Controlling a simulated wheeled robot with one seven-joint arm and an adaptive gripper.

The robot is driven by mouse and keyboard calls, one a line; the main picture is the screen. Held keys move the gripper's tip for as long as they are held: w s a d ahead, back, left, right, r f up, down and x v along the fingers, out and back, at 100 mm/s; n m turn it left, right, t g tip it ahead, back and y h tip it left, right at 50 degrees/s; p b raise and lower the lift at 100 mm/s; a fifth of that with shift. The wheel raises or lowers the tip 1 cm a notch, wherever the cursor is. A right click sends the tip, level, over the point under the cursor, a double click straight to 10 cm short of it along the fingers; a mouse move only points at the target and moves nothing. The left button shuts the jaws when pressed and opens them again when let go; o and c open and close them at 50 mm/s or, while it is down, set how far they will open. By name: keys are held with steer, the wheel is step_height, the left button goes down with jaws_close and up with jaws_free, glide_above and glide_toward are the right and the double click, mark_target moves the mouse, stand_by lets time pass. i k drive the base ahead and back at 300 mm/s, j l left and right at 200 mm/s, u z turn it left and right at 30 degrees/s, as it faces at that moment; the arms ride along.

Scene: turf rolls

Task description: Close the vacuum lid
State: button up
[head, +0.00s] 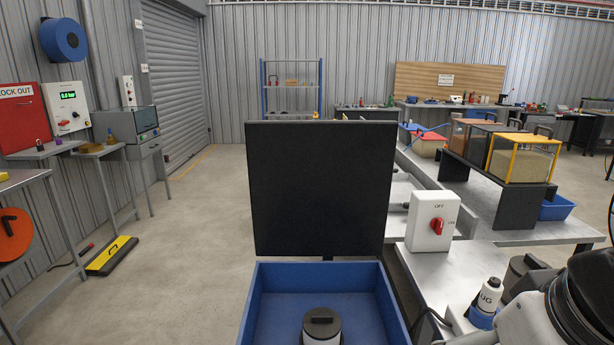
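A flat black panel, which looks like the lid (321,190), stands upright and raised at the back edge of an open blue box (255,310) at the bottom middle of the head view. Inside the box is a round canister with a dark top and a grip (321,322) and a pale body. The front of the box is cut off by the picture's edge. Part of my arm shows at the bottom right, to the right of the box. My gripper is not seen in this view.
Right of the box, a metal bench carries a white switch box with a red knob (433,221), a white-and-blue bottle (486,302) and a dark canister (525,272). Further back stand sand-filled clear boxes (522,160). Open floor (205,235) lies left of the box.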

mark_target(317, 188)
steer(key=u, duration=1.1)
steer(key=i+j+u, duration=0.25)
steer(key=j, duration=0.25)
steer(key=i+j+u, duration=0.2)
steer(key=j, duration=0.3)
steer(key=i+j+u, duration=0.1)
steer(key=j+u, duration=0.15)
steer(key=j, duration=0.2)
steer(key=i+j+u, duration=0.25)
steer(key=j, duration=0.15)
steer(key=i+j+z, duration=0.2)
steer(key=i, duration=0.25)
steer(key=i+j+z, duration=0.2)
steer(key=i+j, duration=0.15)
steer(key=i+l+z, duration=0.15)
steer(key=i+z, duration=0.75)
steer(key=i+j+z, duration=0.2)
steer(key=i+z, duration=0.65)
steer(key=i+j+z, duration=0.1)
steer(key=z, duration=0.3)
steer(key=i+j+z, duration=0.25)
steer(key=z, duration=0.15)
steer(key=i+j+z, duration=0.4)
steer(key=j+z, duration=0.2)
steer(key=z, duration=0.2)
steer(key=i+j+z, duration=0.35)
steer(key=j+z, duration=0.2)
steer(key=i+j+z, duration=0.1)
steer(key=j+z, duration=0.15)
